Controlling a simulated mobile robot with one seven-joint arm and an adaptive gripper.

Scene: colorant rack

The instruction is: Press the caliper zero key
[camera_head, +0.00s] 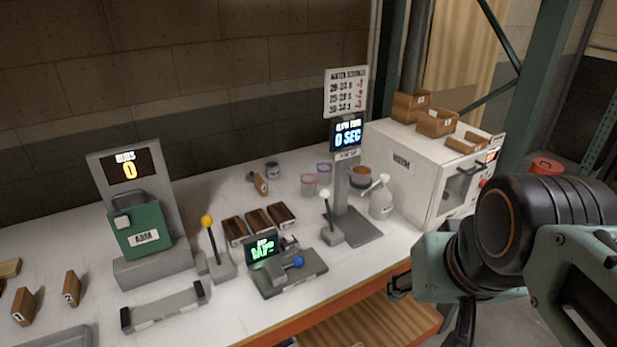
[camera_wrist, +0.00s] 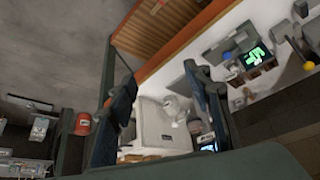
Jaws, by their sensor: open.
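The caliper (camera_head: 283,272) is a grey bench device with a green-lit display (camera_head: 262,248) and a blue ball knob (camera_head: 299,262). It lies near the front edge of the white bench. I cannot tell which part is the zero key. The caliper's green display also shows at the upper right of the wrist view (camera_wrist: 254,57). My gripper (camera_head: 432,306) is open and empty, to the right of the caliper and apart from it, out past the bench's front edge. In the wrist view, both fingers of my gripper (camera_wrist: 165,100) stand apart.
A yellow-knobbed lever (camera_head: 208,222) stands left of the caliper, and a white-knobbed lever (camera_head: 326,195) behind it. Wooden blocks (camera_head: 258,222) lie behind. A timer post (camera_head: 345,175) and a white oven (camera_head: 430,170) stand right. A grey bar (camera_head: 163,308) lies front left.

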